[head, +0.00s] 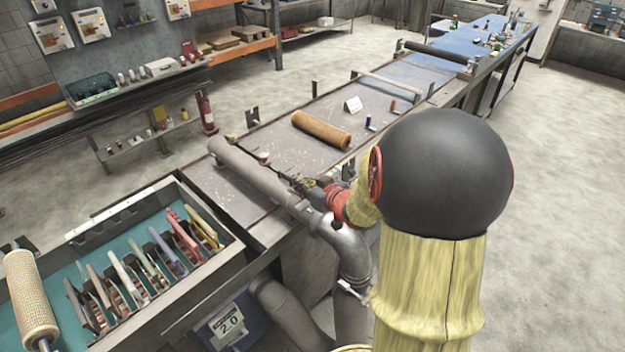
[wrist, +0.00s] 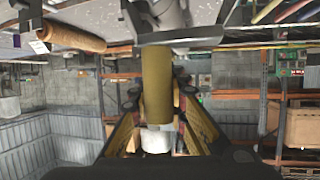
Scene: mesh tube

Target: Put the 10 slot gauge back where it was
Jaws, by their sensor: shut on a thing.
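My gripper (head: 312,187) is beside the grey pipe at the near edge of the long bench, above its top. In the wrist view my gripper (wrist: 157,125) is shut on an olive-yellow piece, which I take to be the 10 slot gauge (wrist: 157,85). The gauge stands out beyond the fingertips, seen nearly edge-on; no number can be read on it. A tray with a teal floor (head: 62,283) is at the lower left. Several coloured gauges (head: 122,275) stand in a row in it. Which slot is free is unclear.
A brown mesh roll (head: 321,130) and a white card (head: 352,105) are on the bench. A pale mesh roll (head: 30,300) lies across the tray's left end.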

